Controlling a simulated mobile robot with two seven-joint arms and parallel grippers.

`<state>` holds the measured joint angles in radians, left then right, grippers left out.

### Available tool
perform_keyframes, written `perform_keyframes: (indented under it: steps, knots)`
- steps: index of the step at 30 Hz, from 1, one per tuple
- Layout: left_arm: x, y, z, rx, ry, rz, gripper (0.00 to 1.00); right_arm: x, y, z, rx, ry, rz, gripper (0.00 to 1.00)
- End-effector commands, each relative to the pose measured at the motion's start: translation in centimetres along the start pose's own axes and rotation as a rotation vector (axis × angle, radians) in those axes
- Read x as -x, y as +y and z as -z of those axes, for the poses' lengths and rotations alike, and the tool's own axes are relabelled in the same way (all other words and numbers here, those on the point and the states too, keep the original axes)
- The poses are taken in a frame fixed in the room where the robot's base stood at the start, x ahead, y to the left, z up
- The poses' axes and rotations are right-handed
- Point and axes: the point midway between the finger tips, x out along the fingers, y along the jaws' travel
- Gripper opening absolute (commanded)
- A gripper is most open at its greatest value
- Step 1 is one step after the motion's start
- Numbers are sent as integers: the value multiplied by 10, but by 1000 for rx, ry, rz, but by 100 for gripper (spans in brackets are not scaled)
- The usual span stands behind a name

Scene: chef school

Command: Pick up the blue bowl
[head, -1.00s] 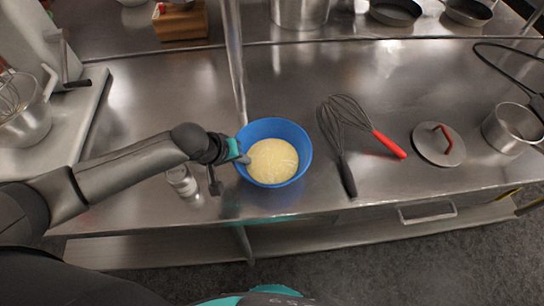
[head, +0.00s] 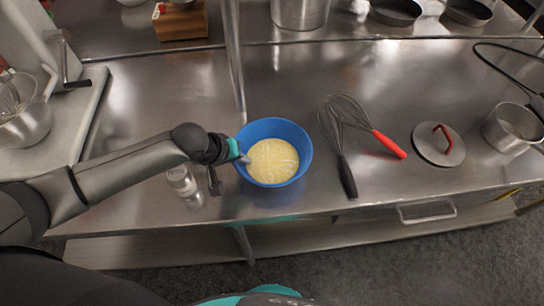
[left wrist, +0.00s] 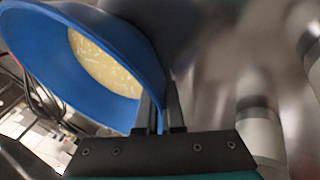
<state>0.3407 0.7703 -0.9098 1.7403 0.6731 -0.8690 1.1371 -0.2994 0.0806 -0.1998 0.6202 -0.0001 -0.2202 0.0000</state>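The blue bowl (head: 303,150) stands on the steel counter in the head view, with a pale yellow mixture (head: 272,161) in it. My left gripper (head: 244,158) is at the left side of the bowl's rim. In the left wrist view the bowl (left wrist: 70,93) fills the upper left, and its wall runs down between the two close-set fingers of my left gripper (left wrist: 160,118). The fingers look closed on the bowl's rim. My right gripper is not in view.
A glass shaker (head: 182,181) stands beside my left forearm. Right of the bowl lie a black-handled whisk (head: 346,175) and a red-handled whisk (head: 387,143). Farther right are a lid (head: 438,150) and a steel pot (head: 512,128). The counter (head: 290,90) behind the bowl is clear.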

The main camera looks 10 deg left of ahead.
Motion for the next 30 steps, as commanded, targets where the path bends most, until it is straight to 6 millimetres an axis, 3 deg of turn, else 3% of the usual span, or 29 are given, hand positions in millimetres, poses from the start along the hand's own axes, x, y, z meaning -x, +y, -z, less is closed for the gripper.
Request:
perform_keyframes:
  steps: [20, 26, 30]
  knots:
    - [8, 6, 4, 0, 5, -8, 0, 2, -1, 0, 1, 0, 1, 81]
    - [32, 17, 12, -2, 7, -9, 0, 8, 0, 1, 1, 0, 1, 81]
    - [64, 32, 22, -3, 9, -10, 0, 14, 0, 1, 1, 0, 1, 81]
